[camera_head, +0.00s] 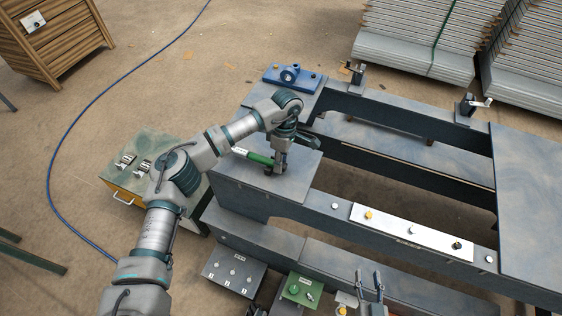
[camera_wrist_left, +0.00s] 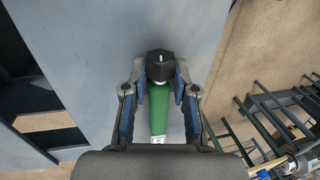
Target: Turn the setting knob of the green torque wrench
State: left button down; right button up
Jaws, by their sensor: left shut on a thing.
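The green torque wrench (camera_head: 253,157) lies on the dark metal plate (camera_head: 292,184) at the left end of the frame. My left gripper (camera_head: 278,170) reaches down over the wrench's right end. In the left wrist view, my left gripper (camera_wrist_left: 160,84) is shut on the black setting knob (camera_wrist_left: 160,66), with a blue-grey finger on each side. The knob has a white mark. The green handle (camera_wrist_left: 158,108) runs between the fingers, and a white label shows near the palm. My right gripper (camera_head: 369,274) shows at the bottom of the head view, its two fingers apart and empty.
A blue part (camera_head: 291,76) sits on the frame behind my left arm. A white strip with knobs (camera_head: 411,231) lies on the front beam. Grey and green boxes (camera_head: 234,272) stand in front.

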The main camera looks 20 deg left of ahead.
pick_arm(q)
jog(key=c, duration=0.9)
grip_release()
jog(key=v, duration=1.1)
jog(key=shift+w+r, duration=0.2)
jog(key=shift+r, duration=0.15)
jog(key=shift+d, duration=0.1)
